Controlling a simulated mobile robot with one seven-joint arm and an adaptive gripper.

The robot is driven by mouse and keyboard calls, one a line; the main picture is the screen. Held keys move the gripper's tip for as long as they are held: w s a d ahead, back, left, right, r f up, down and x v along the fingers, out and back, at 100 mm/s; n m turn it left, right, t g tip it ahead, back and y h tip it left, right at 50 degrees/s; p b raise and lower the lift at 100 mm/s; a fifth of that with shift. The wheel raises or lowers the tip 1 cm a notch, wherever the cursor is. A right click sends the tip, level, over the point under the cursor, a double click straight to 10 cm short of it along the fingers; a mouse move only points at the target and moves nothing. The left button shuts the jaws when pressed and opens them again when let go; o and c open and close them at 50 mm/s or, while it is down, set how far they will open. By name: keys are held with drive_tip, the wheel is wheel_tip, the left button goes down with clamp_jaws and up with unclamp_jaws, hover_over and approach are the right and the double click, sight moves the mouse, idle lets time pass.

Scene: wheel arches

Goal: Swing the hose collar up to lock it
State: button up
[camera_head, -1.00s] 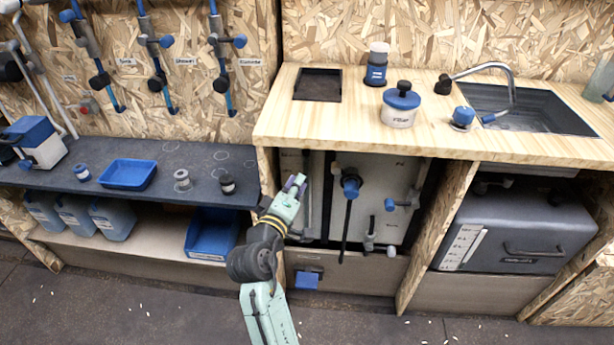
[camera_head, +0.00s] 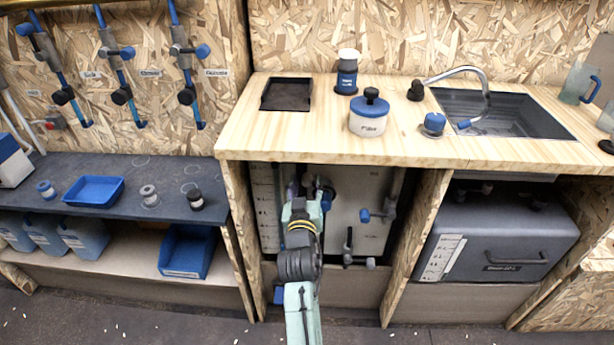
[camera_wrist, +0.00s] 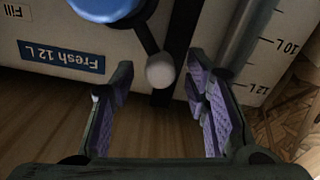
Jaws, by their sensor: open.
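The fresh water tank (camera_head: 350,225) stands in the open bay under the counter. A blue round fitting (camera_head: 328,193) on its front is partly hidden by my gripper (camera_head: 307,200). In the wrist view the blue fitting (camera_wrist: 105,6) is at the top edge, cut off. The lever looks like part of the hose collar. My gripper (camera_wrist: 160,97) is open, with the knob in line with the gap between its purple-padded fingers. I cannot tell whether they touch it.
A dark hose (camera_wrist: 180,40) runs behind the knob. A side valve (camera_head: 378,213) and a lower tap (camera_head: 350,250) are to the right. Wooden partitions (camera_head: 412,245) bound the bay. The counter (camera_head: 240,135) overhangs it. A grey tank (camera_head: 500,235) fills the right bay.

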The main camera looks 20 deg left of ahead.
drive_tip(key=shift+x, duration=1.1)
clamp_jaws()
